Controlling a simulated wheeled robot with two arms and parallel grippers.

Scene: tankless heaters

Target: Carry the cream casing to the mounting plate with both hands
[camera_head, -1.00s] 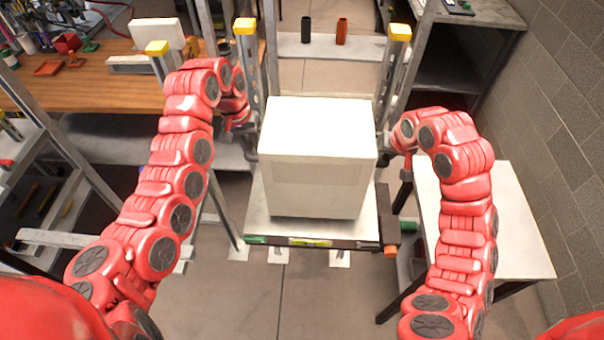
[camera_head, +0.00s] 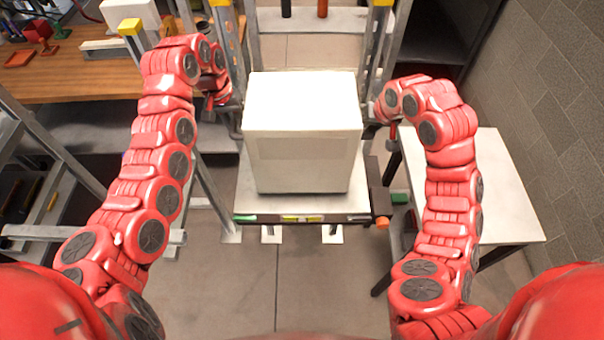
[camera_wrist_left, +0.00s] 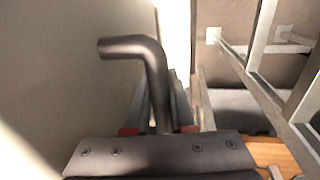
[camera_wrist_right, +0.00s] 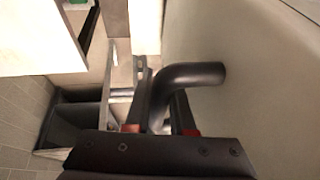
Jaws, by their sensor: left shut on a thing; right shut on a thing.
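The cream casing (camera_head: 302,140) is a box, upright, over the metal plate (camera_head: 300,208) between my two arms in the head view. I cannot tell whether it touches that plate. My left gripper (camera_wrist_left: 160,120) is shut on a dark bent handle (camera_wrist_left: 140,48) on the casing's left side. My right gripper (camera_wrist_right: 160,115) is shut on a matching dark handle (camera_wrist_right: 195,75) on the right side. In the head view the fingertips are mostly hidden beside the casing. No part is clearly recognisable as the mounting plate.
A wooden workbench (camera_head: 60,75) stands at the left. A white table (camera_head: 500,190) stands at the right near the block wall (camera_head: 550,100). The floor (camera_head: 240,290) in front is clear.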

